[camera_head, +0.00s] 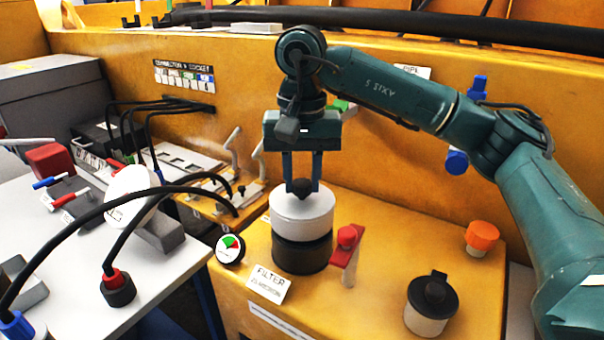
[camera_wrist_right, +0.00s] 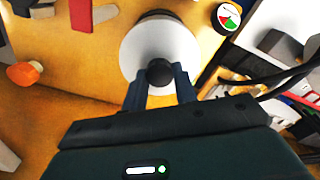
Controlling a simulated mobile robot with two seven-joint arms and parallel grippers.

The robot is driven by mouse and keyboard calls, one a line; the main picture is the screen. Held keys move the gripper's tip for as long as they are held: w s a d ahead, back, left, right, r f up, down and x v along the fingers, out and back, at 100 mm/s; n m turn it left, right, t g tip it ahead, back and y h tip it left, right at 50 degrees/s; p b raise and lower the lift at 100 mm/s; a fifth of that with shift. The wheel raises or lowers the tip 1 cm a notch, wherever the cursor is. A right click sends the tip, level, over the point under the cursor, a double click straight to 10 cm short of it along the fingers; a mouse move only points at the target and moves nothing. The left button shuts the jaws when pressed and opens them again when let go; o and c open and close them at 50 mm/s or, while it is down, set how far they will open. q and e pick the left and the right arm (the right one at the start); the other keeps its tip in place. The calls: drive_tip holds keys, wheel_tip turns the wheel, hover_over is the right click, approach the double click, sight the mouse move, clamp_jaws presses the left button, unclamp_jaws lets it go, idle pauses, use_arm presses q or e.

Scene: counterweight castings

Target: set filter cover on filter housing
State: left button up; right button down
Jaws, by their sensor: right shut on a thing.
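The filter cover (camera_head: 302,214) is a white round cap with a black knob on top. It is upright and directly over the black filter housing (camera_head: 302,254), beside the FILTER label. No gap shows between them from here, but I cannot tell whether the cover is fully seated. My right gripper (camera_head: 301,186) points down with its fingers shut on the black knob. In the right wrist view the cover (camera_wrist_right: 140,47) shows as a white disc, and the fingers of my right gripper (camera_wrist_right: 160,80) are on either side of the knob. My left gripper is not in view.
A red-handled lever (camera_head: 347,240) stands close to the right of the housing, and a gauge (camera_head: 230,249) to the left. A black-topped white cylinder (camera_head: 432,302) and an orange knob (camera_head: 481,237) are further right. Black cables (camera_head: 130,220) arch at the left.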

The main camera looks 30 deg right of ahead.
drive_tip(key=shift+f, duration=0.4)
